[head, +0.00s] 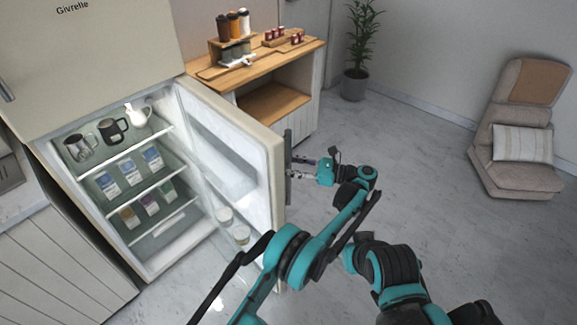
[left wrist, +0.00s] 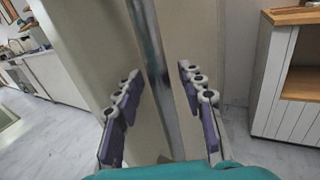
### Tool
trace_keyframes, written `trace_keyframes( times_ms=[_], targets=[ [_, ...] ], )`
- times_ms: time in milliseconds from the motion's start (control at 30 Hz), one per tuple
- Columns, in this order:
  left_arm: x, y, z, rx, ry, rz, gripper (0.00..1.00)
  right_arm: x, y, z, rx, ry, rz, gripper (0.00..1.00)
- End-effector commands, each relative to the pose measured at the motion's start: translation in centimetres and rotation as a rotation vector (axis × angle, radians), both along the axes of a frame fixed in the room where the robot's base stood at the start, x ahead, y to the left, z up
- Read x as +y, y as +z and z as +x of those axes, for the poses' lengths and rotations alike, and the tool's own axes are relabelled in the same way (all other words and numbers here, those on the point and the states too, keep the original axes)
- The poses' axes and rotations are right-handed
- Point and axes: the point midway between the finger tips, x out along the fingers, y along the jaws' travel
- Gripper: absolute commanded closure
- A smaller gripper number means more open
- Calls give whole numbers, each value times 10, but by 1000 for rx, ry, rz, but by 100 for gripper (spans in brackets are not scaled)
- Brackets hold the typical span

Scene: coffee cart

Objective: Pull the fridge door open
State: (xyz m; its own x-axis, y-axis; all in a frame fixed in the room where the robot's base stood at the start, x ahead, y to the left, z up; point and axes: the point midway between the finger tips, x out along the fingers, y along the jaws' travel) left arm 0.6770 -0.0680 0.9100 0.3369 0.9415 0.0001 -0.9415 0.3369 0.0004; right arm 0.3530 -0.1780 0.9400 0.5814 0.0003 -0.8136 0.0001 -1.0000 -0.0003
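The cream fridge door (head: 276,200) stands wide open in the head view, swung out to the right of the fridge body. Its long metal handle (head: 288,155) is upright on the door's outer side. My left gripper (head: 308,168) is at this handle. In the left wrist view, the handle (left wrist: 152,50) runs between the two purple-padded fingers of my left gripper (left wrist: 160,100). The fingers are spread, with gaps showing beside the handle. My right gripper is not in view.
Inside the fridge (head: 133,170) are mugs, a white jug (head: 138,114) and several cartons on shelves. A wooden-topped cabinet (head: 268,67) stands behind the door. A plant (head: 356,50) and a cushioned chair (head: 518,130) are farther back. Floor right of the door is clear.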

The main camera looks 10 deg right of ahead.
Motion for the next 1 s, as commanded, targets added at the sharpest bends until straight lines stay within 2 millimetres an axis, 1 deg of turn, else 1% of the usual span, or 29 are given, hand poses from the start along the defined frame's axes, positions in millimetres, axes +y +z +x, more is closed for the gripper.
trace_keyframes(
  times_ms=[167, 300, 400, 500, 667, 1000],
  targets=[
    [0, 28, 0, 0, 0, 0, 61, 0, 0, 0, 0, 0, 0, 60],
    [0, 57, 0, 0, -1, 0, 61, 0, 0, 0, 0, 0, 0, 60],
    [-1, 75, 0, 0, -1, 0, 61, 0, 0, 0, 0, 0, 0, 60],
    [-1, 87, 0, 0, -1, 0, 61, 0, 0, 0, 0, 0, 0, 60],
    [-1, 96, 0, 0, -1, 0, 61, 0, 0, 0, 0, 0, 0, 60],
    [0, 97, 0, 0, -1, 0, 61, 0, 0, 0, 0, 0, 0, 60]
  ],
)
